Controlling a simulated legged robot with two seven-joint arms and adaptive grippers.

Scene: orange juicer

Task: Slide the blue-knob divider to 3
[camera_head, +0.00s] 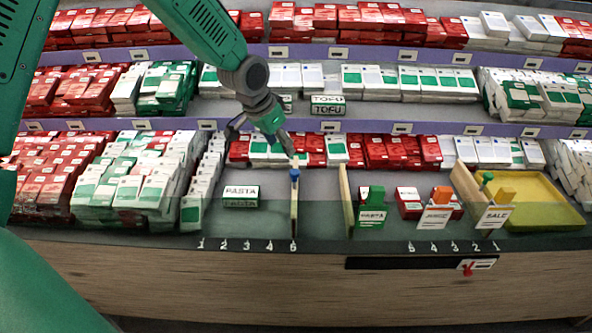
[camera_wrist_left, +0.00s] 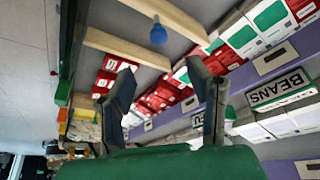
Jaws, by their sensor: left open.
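The blue-knob divider (camera_head: 294,205) is a thin light wooden board standing front to back on the shelf. Its front end is at the last mark on the right of the left number row, which looks like 5. Its blue knob (camera_head: 294,174) also shows in the left wrist view (camera_wrist_left: 158,34), beyond the fingertips and apart from them. The 3 mark (camera_head: 247,246) is to its left. My left gripper (camera_head: 264,142) is open and empty, above and behind the knob; it also shows in the left wrist view (camera_wrist_left: 160,78). My right gripper is not visible.
A PASTA sign (camera_head: 241,191) stands left of the divider. Another wooden divider (camera_head: 346,200) stands to its right, with bare shelf between. Piles of red, white and green boxes (camera_head: 140,180) fill the left. A yellow tray (camera_head: 545,205) is at the right.

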